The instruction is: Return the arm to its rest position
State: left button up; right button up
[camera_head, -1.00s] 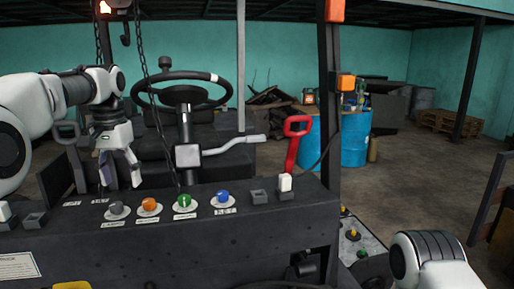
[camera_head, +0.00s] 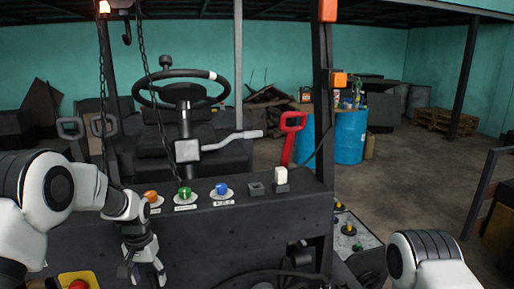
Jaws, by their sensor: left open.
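My left gripper (camera_head: 143,270) is in the lower left of the head view, pointing down in front of the dark console's front face. Its fingers are apart and hold nothing that I can see. My left arm comes in from the left edge and hides the left end of the console. Part of my right arm (camera_head: 428,262) shows at the lower right; its gripper is out of view.
The forklift console (camera_head: 245,222) carries orange (camera_head: 151,196), green (camera_head: 184,193) and blue (camera_head: 222,188) buttons. A steering wheel (camera_head: 181,74), a red-handled lever (camera_head: 290,138) and a dark post (camera_head: 324,100) rise behind. A yellow box with a red button (camera_head: 78,282) is at the lower left.

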pick_arm(q)
jog(key=s+d+f, duration=0.1)
jog(key=s+f, duration=0.3)
jog(key=f, duration=0.3)
jog(key=s+d+f, duration=0.1)
jog(key=s+f, duration=0.4)
jog(key=f, duration=0.2)
jog(key=s+d+f, duration=0.1)
jog(key=s+f, duration=0.3)
jog(key=s, duration=1)
jog(key=s+f, duration=0.5)
jog(key=s, duration=0.9)
notch_tip(320, 180, down, 15)
jog(key=b, duration=1.5)
jog(key=shift+w+n, duration=0.15)
jog(key=shift+n, duration=0.25)
jog(key=shift+d, duration=0.1)
